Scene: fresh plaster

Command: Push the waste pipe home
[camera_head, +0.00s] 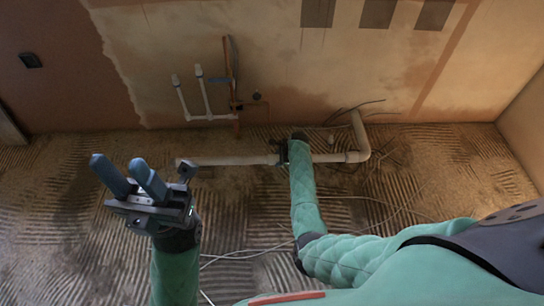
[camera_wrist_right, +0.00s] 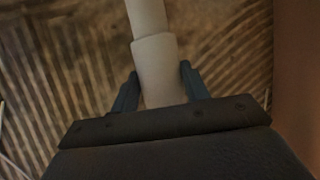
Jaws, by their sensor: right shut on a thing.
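A pale waste pipe (camera_head: 235,160) lies across the floor near the wall's foot. Its right part (camera_head: 330,158) runs into an elbow (camera_head: 362,150) that turns up toward the wall. My right gripper (camera_head: 284,152) is at the middle of the pipe, mostly hidden by my forearm. In the right wrist view, the gripper (camera_wrist_right: 160,88) is shut with a finger on each side of a wider pipe sleeve (camera_wrist_right: 157,65). A narrower pipe length (camera_wrist_right: 147,15) enters the sleeve's far end. How deep it sits is hidden. My left gripper (camera_head: 122,172) is raised, empty, its two fingers apart.
Two capped white pipes (camera_head: 205,95) and a copper pipe (camera_head: 229,65) stand against the plastered wall. Loose cables (camera_head: 350,112) hang near the elbow, and thin wires (camera_head: 375,202) cross the ridged floor (camera_head: 75,235). The floor at the far left is clear.

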